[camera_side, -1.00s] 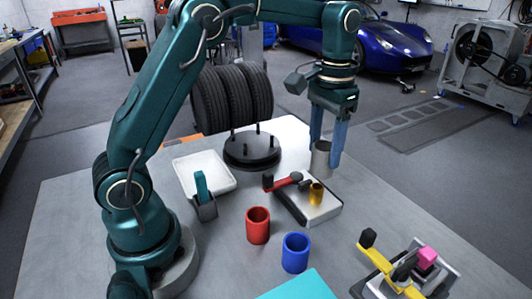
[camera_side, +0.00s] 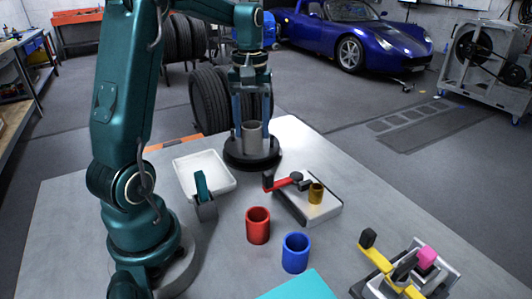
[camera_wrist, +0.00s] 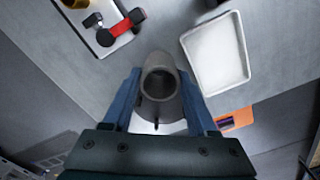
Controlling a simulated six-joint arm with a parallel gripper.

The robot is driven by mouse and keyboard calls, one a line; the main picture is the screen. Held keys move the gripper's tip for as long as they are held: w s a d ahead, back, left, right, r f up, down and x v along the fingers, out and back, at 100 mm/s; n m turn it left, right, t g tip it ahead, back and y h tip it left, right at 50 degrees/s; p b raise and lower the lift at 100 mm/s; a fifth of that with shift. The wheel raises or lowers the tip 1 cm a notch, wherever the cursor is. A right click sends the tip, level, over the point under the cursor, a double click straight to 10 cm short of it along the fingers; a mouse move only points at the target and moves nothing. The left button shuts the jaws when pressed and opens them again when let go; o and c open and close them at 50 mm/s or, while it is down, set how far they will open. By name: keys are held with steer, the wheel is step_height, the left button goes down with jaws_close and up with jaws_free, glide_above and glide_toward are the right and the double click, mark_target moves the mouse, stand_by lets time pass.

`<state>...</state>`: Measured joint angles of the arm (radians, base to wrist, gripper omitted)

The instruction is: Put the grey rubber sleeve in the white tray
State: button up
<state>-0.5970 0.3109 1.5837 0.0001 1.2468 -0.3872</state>
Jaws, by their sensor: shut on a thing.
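The grey rubber sleeve (camera_side: 252,134) is held upright between the two blue fingers of my gripper (camera_side: 252,122). In the side view it appears in front of and overlapping the black round stand; I cannot tell its exact height. In the wrist view I look into the open end of the sleeve (camera_wrist: 160,84), with my gripper (camera_wrist: 160,95) closed on both its sides. The white tray (camera_side: 217,168) is empty and lies left of the sleeve on the table. It also shows at the upper right of the wrist view (camera_wrist: 216,50).
A dark holder with a teal-handled item (camera_side: 203,195) stands at the tray's near edge. The black round stand (camera_side: 240,160) is right of the tray. A red-handled clamp (camera_side: 285,182) and brass sleeve (camera_side: 316,193) are on a plate. Red (camera_side: 258,226) and blue (camera_side: 295,252) sleeves stand nearer.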

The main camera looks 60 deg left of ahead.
steer(key=s+a+f+n, duration=0.1)
steer(key=s+a+n, duration=0.4)
steer(key=s+n, duration=0.15)
glide_above(218, 179)
steer(key=shift+f, duration=4.05)
steer(key=shift+f, duration=0.15)
steer(key=o, duration=1.3)
steer(key=shift+c, duration=0.2)
